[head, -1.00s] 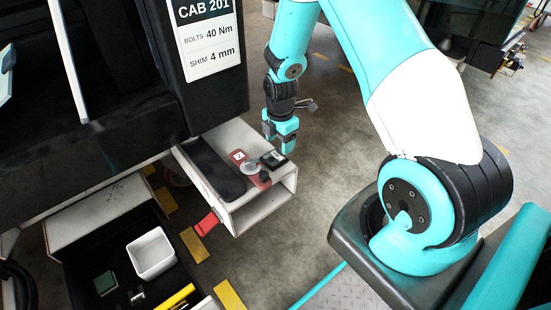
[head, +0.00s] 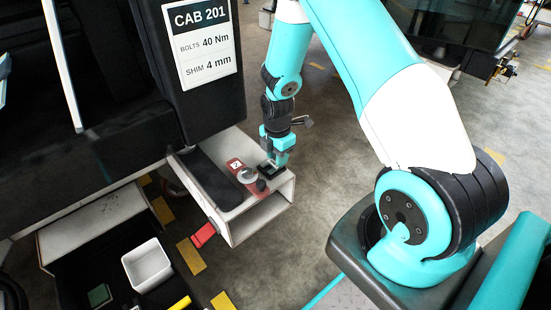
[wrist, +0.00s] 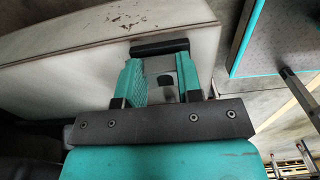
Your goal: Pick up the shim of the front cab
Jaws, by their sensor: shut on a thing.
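My gripper (head: 271,160) points down at the right end of the white step box (head: 262,226), over a small black holder (head: 264,171). In the wrist view my gripper (wrist: 160,72) has its two teal fingers on either side of a small grey piece, which looks like the shim (wrist: 161,66). It is shut on this piece. The holder's black edge (wrist: 160,47) shows just beyond the fingertips. The fingers and the wrist hide much of the shim, and I cannot tell whether it is clear of the holder. The cab sign (head: 202,45) reads CAB 201, shim 4 mm.
A red plate marked 2 (head: 236,164), a grey disc (head: 247,175) and a dark knob (head: 261,185) are close left of my gripper. The black cab post stands behind. A white bin (head: 147,265) is lower left.

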